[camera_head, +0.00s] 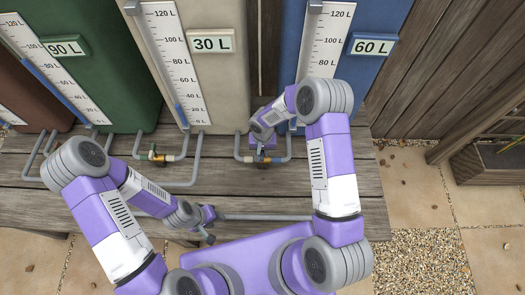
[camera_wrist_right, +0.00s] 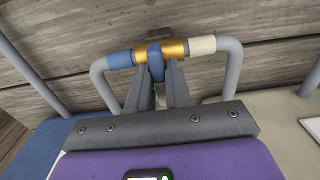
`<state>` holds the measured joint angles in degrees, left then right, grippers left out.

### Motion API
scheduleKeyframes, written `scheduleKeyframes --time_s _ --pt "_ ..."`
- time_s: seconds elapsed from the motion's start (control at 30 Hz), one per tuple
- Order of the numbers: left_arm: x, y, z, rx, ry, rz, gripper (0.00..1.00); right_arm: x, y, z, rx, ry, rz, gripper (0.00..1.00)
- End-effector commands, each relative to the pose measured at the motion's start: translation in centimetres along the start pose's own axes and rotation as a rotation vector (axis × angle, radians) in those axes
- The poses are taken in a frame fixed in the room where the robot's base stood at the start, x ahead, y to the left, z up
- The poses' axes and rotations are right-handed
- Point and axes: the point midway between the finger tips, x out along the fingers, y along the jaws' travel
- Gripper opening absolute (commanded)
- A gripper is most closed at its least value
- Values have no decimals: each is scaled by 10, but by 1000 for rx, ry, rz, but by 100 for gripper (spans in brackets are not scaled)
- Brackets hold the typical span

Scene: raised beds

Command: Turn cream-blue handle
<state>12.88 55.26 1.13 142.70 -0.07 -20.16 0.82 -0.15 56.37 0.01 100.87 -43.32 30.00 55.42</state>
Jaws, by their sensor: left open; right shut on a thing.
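The cream-blue valve sits on the grey pipe between the cream tank (camera_head: 222,85) and the blue tank (camera_head: 350,85). In the right wrist view it has a brass body (camera_wrist_right: 174,49), a blue band (camera_wrist_right: 120,60) and a cream band (camera_wrist_right: 202,45). Its blue handle (camera_wrist_right: 156,62) stands between the fingers of my right gripper (camera_wrist_right: 160,75), which is shut on it. In the head view my right gripper (camera_head: 264,150) hides much of the valve. My left gripper (camera_head: 208,222) is open and empty, low over the front of the wooden deck, apart from the valves.
Another valve (camera_head: 161,157) sits on the pipe between the green tank (camera_head: 90,75) and the cream tank. Labels read 90 L (camera_head: 65,48), 30 L (camera_head: 212,42) and 60 L (camera_head: 372,46). A long grey pipe crosses the wooden deck (camera_head: 350,185). A planter stands at right.

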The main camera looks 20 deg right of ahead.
Motion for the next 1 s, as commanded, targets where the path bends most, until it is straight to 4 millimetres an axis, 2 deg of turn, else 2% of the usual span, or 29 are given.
scheduleKeyframes --time_s 0.23,0.47,1.0 --pt "1 0 0 0 0 0 43 0 0 0 -20 0 0 0" --pt "3 -1 0 0 0 0 43 0 0 0 -125 -1 0 0" --pt "9 -3 0 0 0 0 43 0 0 0 -612 -1 0 0"
